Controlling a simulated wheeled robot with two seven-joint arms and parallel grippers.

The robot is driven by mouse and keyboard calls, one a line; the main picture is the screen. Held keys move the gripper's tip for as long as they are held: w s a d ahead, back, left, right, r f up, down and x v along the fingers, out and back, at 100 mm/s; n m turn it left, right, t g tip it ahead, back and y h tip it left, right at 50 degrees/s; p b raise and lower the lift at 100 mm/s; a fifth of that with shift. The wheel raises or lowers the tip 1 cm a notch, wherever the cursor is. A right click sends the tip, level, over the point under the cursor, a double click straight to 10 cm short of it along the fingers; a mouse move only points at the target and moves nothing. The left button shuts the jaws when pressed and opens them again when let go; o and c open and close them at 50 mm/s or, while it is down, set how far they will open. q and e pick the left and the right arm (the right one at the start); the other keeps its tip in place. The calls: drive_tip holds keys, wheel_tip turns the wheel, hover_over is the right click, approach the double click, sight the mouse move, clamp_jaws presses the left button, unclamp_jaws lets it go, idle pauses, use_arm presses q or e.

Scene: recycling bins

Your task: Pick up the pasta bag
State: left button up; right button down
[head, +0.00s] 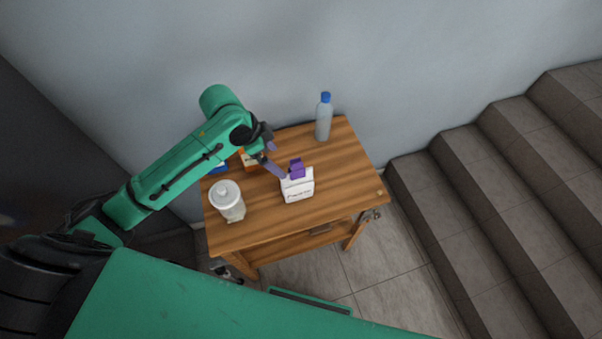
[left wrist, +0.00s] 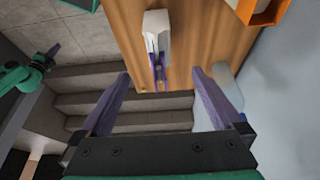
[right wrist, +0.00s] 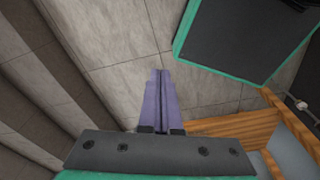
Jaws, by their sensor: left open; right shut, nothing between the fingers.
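The pasta bag (head: 299,190) is a white pack with a purple top, standing on the wooden table. In the left wrist view the bag (left wrist: 157,28) shows between and beyond the fingertips, its purple part towards the gripper. My left gripper (head: 280,162) is open and empty, with its fingers beside the bag's purple top in the head view. I cannot tell whether a finger touches it. My right gripper (right wrist: 160,73) is shut and empty, over the floor by the table's edge.
A blue-capped bottle (head: 324,120) stands at the back. An orange item (head: 249,160) is partly hidden by my left arm. Stone stairs (head: 480,170) rise to the right.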

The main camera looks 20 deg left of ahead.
sight(290, 176)
use_arm(q)
drive_tip(key=x, duration=0.2)
drive_tip(key=s+x, duration=0.1)
drive_tip(key=x, duration=0.1)
drive_tip(key=p+x, duration=0.1)
drive_tip(key=x, duration=0.2)
drive_tip(key=shift+s+d, duration=0.15)
drive_tip(key=shift+d, duration=0.2)
drive_tip(key=x, duration=0.3)
drive_tip(key=w+p+x, duration=0.1)
drive_tip(key=x, duration=0.1)
drive_tip(key=shift+a+f, duration=0.2)
drive_tip(key=shift+a, duration=0.05)
drive_tip(key=shift+w+d+f, duration=0.1)
drive_tip(key=shift+f, duration=0.2)
clamp_jaws()
use_arm(e)
drive_tip(key=shift+s+r, duration=0.9)
drive_tip(key=shift+r, duration=0.2)
